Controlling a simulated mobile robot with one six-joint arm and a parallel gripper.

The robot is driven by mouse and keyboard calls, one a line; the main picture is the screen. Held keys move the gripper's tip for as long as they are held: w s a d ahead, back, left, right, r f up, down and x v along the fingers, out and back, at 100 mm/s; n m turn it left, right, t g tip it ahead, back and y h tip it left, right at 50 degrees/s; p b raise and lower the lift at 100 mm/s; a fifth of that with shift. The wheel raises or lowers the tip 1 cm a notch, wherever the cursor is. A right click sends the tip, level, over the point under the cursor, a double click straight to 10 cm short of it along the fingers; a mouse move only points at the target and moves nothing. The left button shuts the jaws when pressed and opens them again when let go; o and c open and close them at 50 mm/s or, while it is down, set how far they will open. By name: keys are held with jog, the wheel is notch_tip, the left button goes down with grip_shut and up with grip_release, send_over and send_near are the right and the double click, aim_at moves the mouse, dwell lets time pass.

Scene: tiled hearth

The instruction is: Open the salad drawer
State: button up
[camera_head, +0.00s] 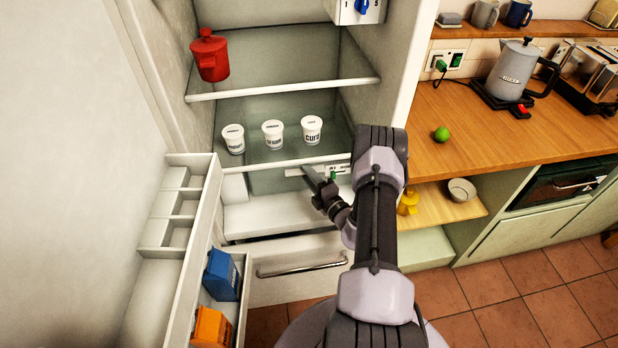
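The fridge stands open. Below its lower shelf is what looks like the salad drawer (268,182), a greenish see-through bin. A pale strip with a small green mark (334,172) runs along its upper front at the right. My gripper (308,174) reaches in from the lower right, its dark tip at this strip. I cannot tell whether it touches the strip or whether its fingers are apart. My arm hides the right end of the drawer front. The drawer appears pushed in.
Several white tubs (273,134) stand on the shelf above, and a red pot (209,55) higher up. The open door (205,215) at left holds blue (222,275) and orange (211,328) cartons. A lower front with a metal bar handle (301,266) is below. The wooden counter (480,140) is at right.

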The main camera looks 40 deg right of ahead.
grip_shut()
dwell(1.4)
